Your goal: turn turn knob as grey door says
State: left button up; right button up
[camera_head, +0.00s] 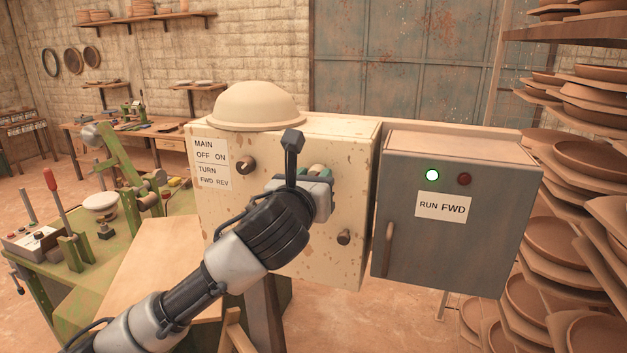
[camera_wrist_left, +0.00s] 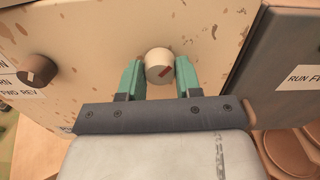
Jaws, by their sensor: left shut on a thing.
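A cream cabinet (camera_head: 350,150) has a label (camera_head: 211,164) reading "MAIN OFF ON" and "TURN FWD REV". My left gripper (camera_head: 312,187) is at its front, its teal fingers shut on a round cream knob (camera_wrist_left: 158,62), which shows partly in the head view (camera_head: 318,169). A slanted red mark is on its face. A brown knob (camera_head: 245,165) sits beside the label, and another dark knob (camera_head: 343,237) is lower right. The grey door (camera_head: 460,245) bears a sign (camera_head: 443,207) reading "RUN FWD". My right gripper is out of view.
A domed bowl (camera_head: 256,106) tops the cabinet. Shelves of clay plates (camera_head: 590,160) stand close on the right. A green bench (camera_head: 75,275) with levers is at left.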

pick_arm(q)
jog(key=shift+r+n+b, duration=0.1)
jog(key=shift+n+b, duration=0.3)
jog(key=shift+n, duration=8.2)
jog(key=o, duration=0.9)
jog(key=shift+s, duration=0.1)
